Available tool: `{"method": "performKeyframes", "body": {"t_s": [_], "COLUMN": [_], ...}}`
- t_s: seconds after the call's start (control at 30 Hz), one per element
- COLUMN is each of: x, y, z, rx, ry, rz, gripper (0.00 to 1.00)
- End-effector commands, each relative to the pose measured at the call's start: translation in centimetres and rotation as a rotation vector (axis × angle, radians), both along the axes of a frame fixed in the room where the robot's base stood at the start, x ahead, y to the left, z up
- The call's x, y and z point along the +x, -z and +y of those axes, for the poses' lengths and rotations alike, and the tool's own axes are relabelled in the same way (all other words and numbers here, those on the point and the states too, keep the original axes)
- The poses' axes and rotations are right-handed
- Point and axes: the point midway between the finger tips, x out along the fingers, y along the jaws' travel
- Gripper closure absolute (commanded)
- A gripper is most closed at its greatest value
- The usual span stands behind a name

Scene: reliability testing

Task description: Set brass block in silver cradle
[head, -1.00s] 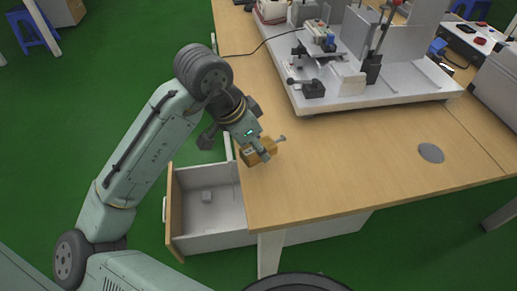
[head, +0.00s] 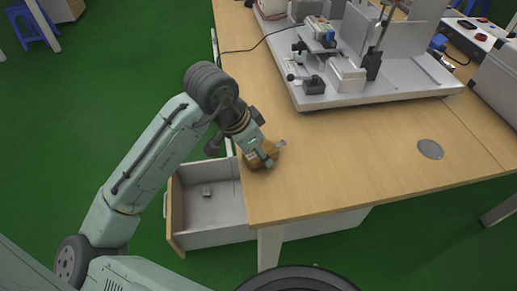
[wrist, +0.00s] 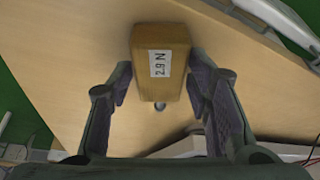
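The brass block (head: 262,156) is above the near left corner of the table in the head view. My gripper (head: 268,152) partly hides the block in the head view. A silver block-shaped piece (head: 346,74) stands on the metal rig; I cannot tell whether it is the silver cradle.
The wooden table (head: 350,175) is clear between my gripper and the metal rig (head: 390,90). An open drawer (head: 215,215) below the table's left edge holds a small grey block (head: 207,191). A black cable (head: 255,47) runs to the rig. A grey disc (head: 430,149) is set in the tabletop.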

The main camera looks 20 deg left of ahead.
Motion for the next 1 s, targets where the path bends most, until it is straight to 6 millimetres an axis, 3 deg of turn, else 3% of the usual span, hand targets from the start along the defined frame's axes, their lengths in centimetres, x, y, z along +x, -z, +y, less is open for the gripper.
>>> {"method": "performKeyframes", "body": {"t_s": [0.13,0.53,1.0], "x": [0.0,-0.1,-3.1], "y": [0.0,-0.8,-9.3], "z": [0.0,0.2,2.1], "rx": [0.000,0.002,0.001], "ry": [0.000,-0.001,0.000], "rz": [0.000,-0.002,-0.002], "gripper": [0.44,0.44,0.44]}}
